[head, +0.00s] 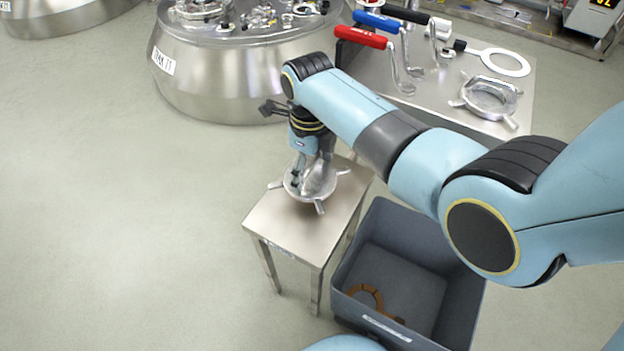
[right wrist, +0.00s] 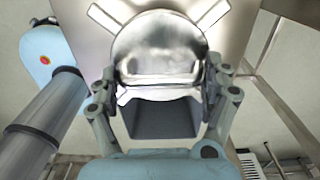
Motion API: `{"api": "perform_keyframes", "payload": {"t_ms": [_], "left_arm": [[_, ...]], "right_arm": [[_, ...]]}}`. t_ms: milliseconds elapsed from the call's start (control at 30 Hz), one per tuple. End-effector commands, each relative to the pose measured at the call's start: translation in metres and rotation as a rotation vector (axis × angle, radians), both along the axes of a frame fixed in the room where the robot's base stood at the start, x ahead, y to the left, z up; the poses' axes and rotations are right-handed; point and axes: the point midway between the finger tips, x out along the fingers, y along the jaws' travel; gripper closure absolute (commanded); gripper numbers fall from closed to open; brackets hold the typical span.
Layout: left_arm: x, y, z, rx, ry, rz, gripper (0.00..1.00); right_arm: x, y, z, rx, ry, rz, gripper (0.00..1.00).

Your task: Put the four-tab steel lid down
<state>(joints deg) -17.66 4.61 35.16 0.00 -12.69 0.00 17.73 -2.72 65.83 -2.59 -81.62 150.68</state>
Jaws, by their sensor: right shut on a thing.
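The four-tab steel lid (head: 322,190) is a shiny round disc with tabs sticking out from its rim. It is at the small steel table (head: 284,224), over its top; I cannot tell whether it touches the top. My right gripper (head: 311,178) points down at the lid's middle and is shut on it. In the right wrist view the lid (right wrist: 160,50) fills the upper middle, with tabs showing at its rim. The fingers of the right gripper (right wrist: 163,92) stand at either side of its near part. My left gripper is not in view.
A grey crate (head: 456,312) with an orange-brown curved piece (head: 368,294) stands right of the table. A steel bench (head: 441,95) behind holds another tabbed steel part (head: 490,97), a white ring (head: 505,62) and red- and blue-handled tools. A round steel vessel (head: 205,87) stands behind.

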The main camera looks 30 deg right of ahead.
Motion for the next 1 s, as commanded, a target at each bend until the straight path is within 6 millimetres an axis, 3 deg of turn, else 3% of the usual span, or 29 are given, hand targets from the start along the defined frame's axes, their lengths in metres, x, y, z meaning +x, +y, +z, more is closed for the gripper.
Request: {"api": "perform_keyframes", "payload": {"t_ms": [200,400,767,800,933,1000], "left_arm": [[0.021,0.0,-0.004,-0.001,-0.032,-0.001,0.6],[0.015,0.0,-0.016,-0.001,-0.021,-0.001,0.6],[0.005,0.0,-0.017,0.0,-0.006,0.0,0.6],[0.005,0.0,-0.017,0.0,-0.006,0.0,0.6],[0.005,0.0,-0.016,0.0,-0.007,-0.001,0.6],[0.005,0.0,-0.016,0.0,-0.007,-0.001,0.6]], "right_arm": [[-0.009,-0.001,-0.017,0.0,-0.001,0.0,0.67],[-0.01,-0.001,-0.045,-0.001,-0.001,0.0,0.67],[-0.009,-0.001,-0.047,0.0,-0.002,0.0,0.67],[-0.01,-0.001,-0.048,0.0,-0.001,0.0,0.17],[-0.01,-0.001,-0.048,0.0,-0.001,0.0,0.0],[-0.009,-0.001,-0.048,0.0,-0.001,0.0,0.0]]}}
